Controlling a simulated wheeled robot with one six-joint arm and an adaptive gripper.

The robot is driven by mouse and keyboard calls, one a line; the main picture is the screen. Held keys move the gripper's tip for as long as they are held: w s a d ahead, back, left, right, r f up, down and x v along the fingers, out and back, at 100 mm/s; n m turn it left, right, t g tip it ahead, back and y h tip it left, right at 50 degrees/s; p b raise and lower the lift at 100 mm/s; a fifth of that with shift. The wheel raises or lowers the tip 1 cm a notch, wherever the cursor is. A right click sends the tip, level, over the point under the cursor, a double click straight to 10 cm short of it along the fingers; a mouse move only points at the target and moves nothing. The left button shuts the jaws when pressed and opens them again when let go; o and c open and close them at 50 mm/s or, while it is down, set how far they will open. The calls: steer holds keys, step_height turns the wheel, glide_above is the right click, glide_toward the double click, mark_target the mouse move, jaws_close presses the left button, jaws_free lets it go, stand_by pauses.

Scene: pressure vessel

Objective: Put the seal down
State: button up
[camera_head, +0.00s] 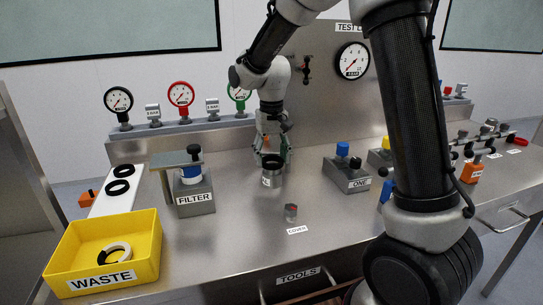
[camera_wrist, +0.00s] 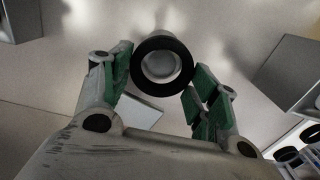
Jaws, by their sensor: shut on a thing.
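My gripper (camera_head: 272,156) points down over a small metal vessel (camera_head: 277,180) near the middle of the bench. In the wrist view, the green-padded fingers of my gripper (camera_wrist: 160,78) stand on either side of a black ring seal (camera_wrist: 162,42), and they are shut on it. The seal lies level at the vessel's mouth, with a pale round interior showing through its hole. The dark ring also shows at the vessel's top in the head view. I cannot tell whether the seal rests on the rim or is just above it.
A FILTER block (camera_head: 195,198) stands left of the vessel. Two black rings (camera_head: 121,180) lie on a white strip behind the yellow WASTE bin (camera_head: 100,255), which holds rings. Block ONE (camera_head: 347,177) is at right.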

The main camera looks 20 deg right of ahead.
steer(key=shift+f, duration=0.3)
steer(key=shift+f, duration=0.3)
steer(key=o, duration=1)
step_height(320, 180, up, 13)
steer(key=s+d+r+t, duration=0.1)
steer(key=s+d+r, duration=0.3)
steer(key=s+d, duration=0.25)
steer(key=s+d+f+t, duration=0.1)
steer(key=s+d, duration=0.1)
steer(key=s, duration=0.4)
steer(key=s+d+f+t, duration=0.1)
steer(key=s+d, duration=0.2)
steer(key=s, duration=0.4)
steer(key=s+d+f+t, duration=0.1)
steer(key=s+d, duration=0.2)
steer(key=s, duration=0.4)
steer(key=shift+s+d+f, duration=0.2)
steer(key=shift+f, duration=0.1)
